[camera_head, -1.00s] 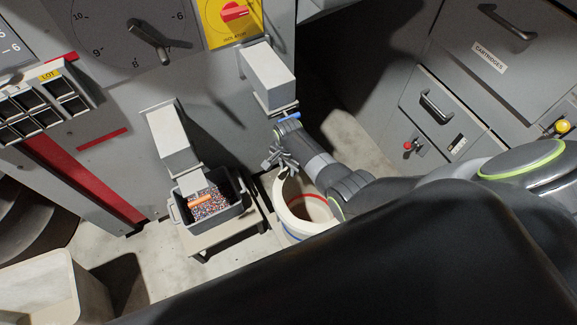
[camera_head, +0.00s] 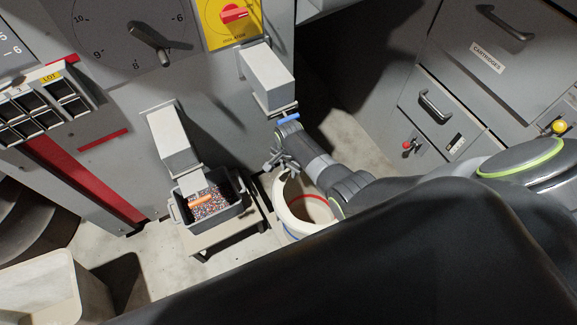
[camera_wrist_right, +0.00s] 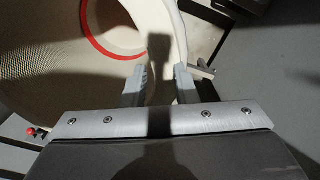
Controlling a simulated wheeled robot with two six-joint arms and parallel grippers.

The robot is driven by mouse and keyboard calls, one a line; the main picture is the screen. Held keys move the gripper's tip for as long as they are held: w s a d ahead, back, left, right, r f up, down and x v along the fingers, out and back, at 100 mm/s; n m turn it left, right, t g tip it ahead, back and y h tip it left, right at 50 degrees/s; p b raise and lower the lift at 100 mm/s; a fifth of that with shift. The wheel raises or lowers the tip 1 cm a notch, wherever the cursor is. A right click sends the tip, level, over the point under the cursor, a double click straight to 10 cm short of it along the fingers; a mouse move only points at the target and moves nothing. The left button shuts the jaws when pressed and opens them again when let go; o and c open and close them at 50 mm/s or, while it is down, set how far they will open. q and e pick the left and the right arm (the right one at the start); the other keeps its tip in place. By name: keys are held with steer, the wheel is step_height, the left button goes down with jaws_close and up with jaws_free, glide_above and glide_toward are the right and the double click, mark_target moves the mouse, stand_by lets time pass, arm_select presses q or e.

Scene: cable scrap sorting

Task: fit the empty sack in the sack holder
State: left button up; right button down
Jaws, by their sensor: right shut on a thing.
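The empty sack (camera_head: 294,205) is pale, open at the top, with a red band inside and a blue band low outside. It hangs roughly upright below the right-hand grey chute (camera_head: 268,77). My right gripper (camera_head: 273,162) is at the sack's far left rim, under that chute. In the right wrist view, the fingers (camera_wrist_right: 161,76) are shut on the rim of the sack (camera_wrist_right: 80,75), whose open inside shows to the left. The sack holder cannot be made out clearly behind my gripper and arm. My left gripper is not in view.
A pale bin (camera_head: 75,287) is at the lower left. Grey drawers (camera_head: 432,125) are on the right. My dark arm covers the lower right.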

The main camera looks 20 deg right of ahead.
steer(key=c, duration=1.1)
jaws_free()
steer(key=shift+o, duration=0.2)
steer(key=shift+r, duration=0.1)
steer(key=shift+r, duration=0.3)
step_height(320, 180, up, 17)
steer(key=p, duration=0.3)
steer(key=shift+f+p, duration=0.2)
steer(key=shift+p, duration=0.15)
